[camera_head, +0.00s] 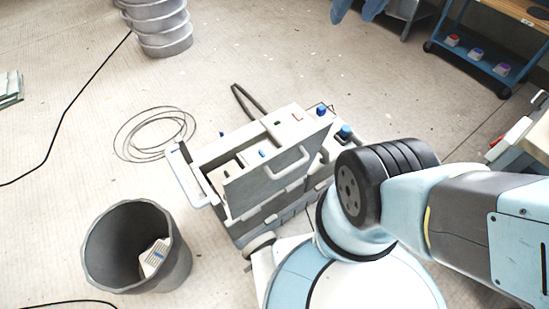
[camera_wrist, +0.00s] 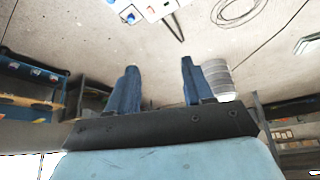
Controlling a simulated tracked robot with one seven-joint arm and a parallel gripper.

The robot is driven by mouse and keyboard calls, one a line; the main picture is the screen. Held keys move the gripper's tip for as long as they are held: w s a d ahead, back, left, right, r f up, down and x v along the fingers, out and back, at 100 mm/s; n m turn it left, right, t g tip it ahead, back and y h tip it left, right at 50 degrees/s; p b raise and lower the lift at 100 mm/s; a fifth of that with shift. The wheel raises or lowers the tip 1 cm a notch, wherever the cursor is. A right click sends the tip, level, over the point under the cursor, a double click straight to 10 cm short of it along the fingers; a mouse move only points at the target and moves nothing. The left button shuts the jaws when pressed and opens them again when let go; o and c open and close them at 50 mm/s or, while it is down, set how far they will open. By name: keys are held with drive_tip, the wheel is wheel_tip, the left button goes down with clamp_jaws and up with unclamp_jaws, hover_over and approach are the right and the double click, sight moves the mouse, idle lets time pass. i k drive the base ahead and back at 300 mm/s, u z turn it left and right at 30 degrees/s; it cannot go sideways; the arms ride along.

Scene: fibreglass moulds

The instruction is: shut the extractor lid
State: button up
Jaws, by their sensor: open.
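The extractor (camera_head: 272,215) is a grey and white box on wheels in the middle of the head view. Its grey lid (camera_head: 262,184), with a white bar handle (camera_head: 292,166), stands raised at a steep angle and leaves the top of the box open. White parts and small blue pieces show behind it. In the wrist view only a piece of the extractor (camera_wrist: 150,8) shows at the top edge. My gripper (camera_wrist: 158,82) has its two blue fingers apart with nothing between them, away from the lid. The head view shows my arm right of the extractor, but not the fingers.
A dark bin (camera_head: 130,262) stands left of the extractor. A coiled cable (camera_head: 152,134) lies on the floor behind it. A ribbed metal drum (camera_head: 160,25) is at the back left. A blue cart (camera_head: 485,50) stands at the back right. Open floor lies behind the extractor.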

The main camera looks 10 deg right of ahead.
sight(249, 188)
drive_tip(key=u, duration=0.45)
drive_tip(key=k, duration=1.95)
drive_tip(key=z, duration=0.85)
drive_tip(key=i, duration=1)
drive_tip(key=u, duration=0.1)
